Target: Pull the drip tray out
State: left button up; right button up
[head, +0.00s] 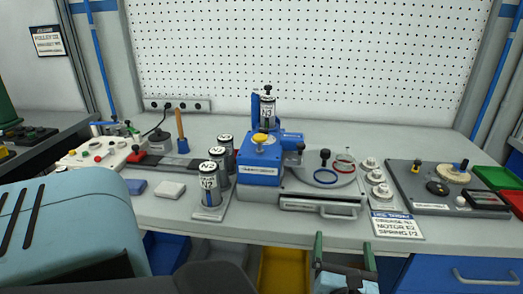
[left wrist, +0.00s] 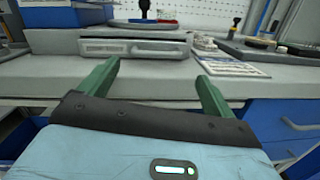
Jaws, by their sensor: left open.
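The drip tray (head: 300,205) sits low in the front of the blue and grey bench machine (head: 258,172), with a bar handle (head: 340,212) on its front. In the left wrist view the tray front (left wrist: 100,47) lies straight ahead, beyond the fingertips, and looks pushed in. My left gripper (head: 343,243) is at the bench's front edge, below and in front of the tray handle. Its green fingers are open and spread apart with nothing between them; they also show in the left wrist view (left wrist: 158,71). My right gripper is not in view.
A label card (head: 397,226) lies right of the tray, beside a stack of small round parts (head: 379,181). A rack with several labelled cans (head: 209,184) stands left. Blue drawers (head: 455,275) and a yellow bin (head: 284,270) are below the bench edge.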

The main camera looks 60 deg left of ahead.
pick_arm(q)
jog(key=s+d+f+m+t+h+p, duration=0.35)
jog(key=s+m+h, duration=0.3)
jog(key=m, duration=0.85)
jog(key=s+d+f+m+t+h+p, duration=0.25)
jog(key=s+d+m+h, duration=0.35)
jog(key=m, duration=0.8)
jog(key=s+f+m+g+h+p, duration=0.3)
jog(key=s+f+m+g, duration=0.5)
jog(key=s+m, duration=0.5)
jog(key=shift+s+a+f+m+h+p, duration=0.3)
jog(key=shift+s+f+h+p, duration=0.15)
jog(key=shift+s+f, duration=0.3)
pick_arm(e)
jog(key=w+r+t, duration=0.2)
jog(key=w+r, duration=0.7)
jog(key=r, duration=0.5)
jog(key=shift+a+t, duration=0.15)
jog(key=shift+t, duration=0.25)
pick_arm(q)
jog(key=shift+w, duration=0.15)
